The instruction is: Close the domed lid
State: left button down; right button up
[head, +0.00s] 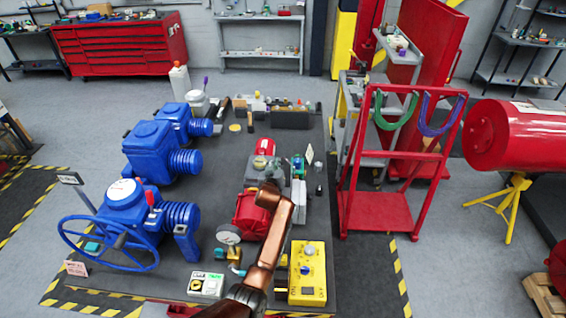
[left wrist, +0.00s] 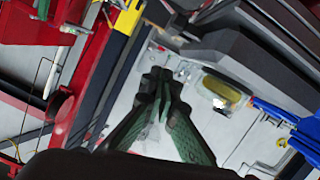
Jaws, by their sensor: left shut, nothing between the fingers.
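I cannot tell for certain which part is the domed lid. The blue actuator (head: 124,195) at left has a rounded top with a pale round face. A red rounded housing (head: 250,214) sits at mid-mat beside my copper-coloured left arm, which partly covers it. My left gripper (head: 268,176) is at the end of that arm, over a grey unit, and is small and hard to make out there. In the left wrist view the left gripper (left wrist: 161,76) shows its dark green fingers together, with nothing between them. No lid shows at the fingertips. My right gripper is not in view.
A yellow control box (head: 307,273) stands at the front right of the dark mat. A yellow disc (head: 234,128) lies at the back. Bare mat shows between the blue actuators and the red housing.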

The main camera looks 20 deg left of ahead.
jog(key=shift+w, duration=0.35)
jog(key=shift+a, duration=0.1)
